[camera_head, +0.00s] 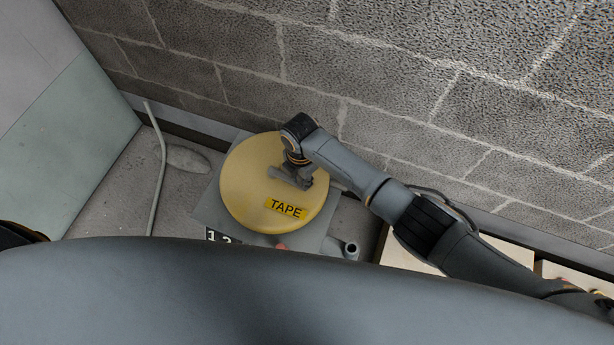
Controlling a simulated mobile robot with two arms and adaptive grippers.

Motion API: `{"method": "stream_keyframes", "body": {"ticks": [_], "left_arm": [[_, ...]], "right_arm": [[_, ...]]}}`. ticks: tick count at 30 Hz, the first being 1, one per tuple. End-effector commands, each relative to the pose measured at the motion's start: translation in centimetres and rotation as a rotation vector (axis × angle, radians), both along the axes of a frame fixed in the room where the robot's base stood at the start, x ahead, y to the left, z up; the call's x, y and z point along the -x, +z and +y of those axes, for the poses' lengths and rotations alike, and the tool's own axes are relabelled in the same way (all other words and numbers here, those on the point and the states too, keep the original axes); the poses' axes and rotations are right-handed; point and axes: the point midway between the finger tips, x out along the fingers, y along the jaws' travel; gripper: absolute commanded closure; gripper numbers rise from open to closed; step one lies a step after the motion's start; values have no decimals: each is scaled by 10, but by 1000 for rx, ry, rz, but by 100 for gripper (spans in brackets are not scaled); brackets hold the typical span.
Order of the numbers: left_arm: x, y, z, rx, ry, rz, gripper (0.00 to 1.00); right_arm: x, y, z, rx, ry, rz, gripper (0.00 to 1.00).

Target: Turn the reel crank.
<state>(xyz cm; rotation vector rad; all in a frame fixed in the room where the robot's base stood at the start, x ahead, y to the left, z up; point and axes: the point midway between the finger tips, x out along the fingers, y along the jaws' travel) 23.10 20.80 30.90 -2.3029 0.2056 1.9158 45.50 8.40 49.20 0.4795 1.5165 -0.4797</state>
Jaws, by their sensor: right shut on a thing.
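The reel (250,185) is a round yellow disc with a yellow "TAPE" label (286,208), seen from above on a grey base plate (210,210). My right gripper (300,181) is over the right half of the disc, with its arm coming in from the right. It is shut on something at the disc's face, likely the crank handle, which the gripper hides. My left gripper is not in view; only a dark piece of my own body shows at the left edge.
A block wall (400,80) stands close behind the reel. A pale pipe (160,165) rises to its left, beside a grey panel (85,130). A short grey tube (351,250) stands at the plate's right corner. Pale boxes (400,255) lie at the lower right. My body covers the front.

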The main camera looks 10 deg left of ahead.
Motion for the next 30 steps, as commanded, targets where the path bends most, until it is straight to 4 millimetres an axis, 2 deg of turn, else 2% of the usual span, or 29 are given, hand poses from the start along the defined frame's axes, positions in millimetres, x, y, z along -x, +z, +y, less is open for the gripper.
{"method": "stream_keyframes", "body": {"ticks": [9,10,12,13,19,23,26,30], "left_arm": [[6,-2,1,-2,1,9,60],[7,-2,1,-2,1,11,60],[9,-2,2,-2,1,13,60],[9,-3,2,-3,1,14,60],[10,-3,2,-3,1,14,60],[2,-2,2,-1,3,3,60],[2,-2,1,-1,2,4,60],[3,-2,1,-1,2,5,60]], "right_arm": [[3,-1,0,2,2,6,100],[3,-1,0,1,1,7,71],[2,-1,0,1,1,6,56],[2,-1,0,1,1,6,54],[1,-1,0,0,1,3,54],[0,2,0,-1,1,2,54],[0,11,1,-1,2,0,54],[0,36,0,-3,2,-2,54]]}}
